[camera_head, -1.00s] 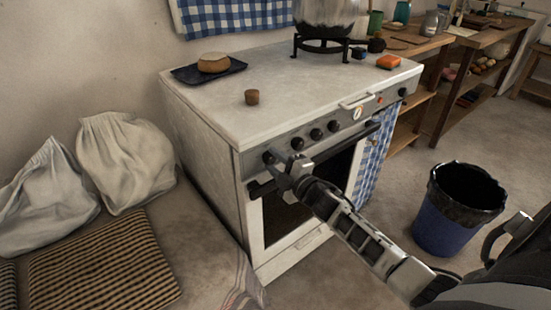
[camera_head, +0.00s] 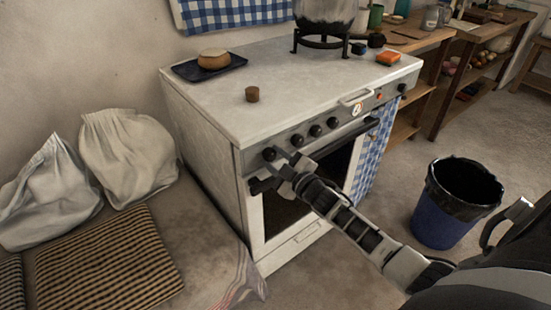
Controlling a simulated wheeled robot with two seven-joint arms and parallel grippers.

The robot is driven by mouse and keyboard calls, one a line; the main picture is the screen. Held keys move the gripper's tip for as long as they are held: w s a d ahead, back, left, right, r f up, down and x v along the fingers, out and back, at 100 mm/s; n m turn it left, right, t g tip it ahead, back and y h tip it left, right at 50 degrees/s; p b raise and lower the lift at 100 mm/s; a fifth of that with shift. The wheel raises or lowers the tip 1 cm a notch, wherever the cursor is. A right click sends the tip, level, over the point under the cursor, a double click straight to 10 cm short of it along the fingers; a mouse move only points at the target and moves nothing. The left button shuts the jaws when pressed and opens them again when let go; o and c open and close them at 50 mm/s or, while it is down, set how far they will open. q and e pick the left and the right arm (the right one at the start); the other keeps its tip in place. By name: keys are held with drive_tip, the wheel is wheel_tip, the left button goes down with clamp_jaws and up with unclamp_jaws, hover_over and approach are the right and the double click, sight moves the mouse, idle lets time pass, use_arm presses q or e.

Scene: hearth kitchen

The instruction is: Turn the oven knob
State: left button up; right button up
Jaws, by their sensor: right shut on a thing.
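The white oven (camera_head: 205,150) stands against the wall, with a row of several black knobs on its grey front panel. My right gripper (camera_head: 275,157) is at the leftmost oven knob (camera_head: 269,154), shut on it. The gripper partly covers the knob, so its exact angle cannot be read. The oven door (camera_head: 312,231) is closed below, and my right arm crosses in front of it. My left gripper is not in view.
A blue bin (camera_head: 440,222) stands on the floor at right. A cushioned bench is at left.

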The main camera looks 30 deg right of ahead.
drive_tip(key=o, duration=1)
drive_tip(key=s+d, duration=0.1)
drive_tip(key=s, duration=1.5)
drive_tip(key=shift+d, duration=0.15)
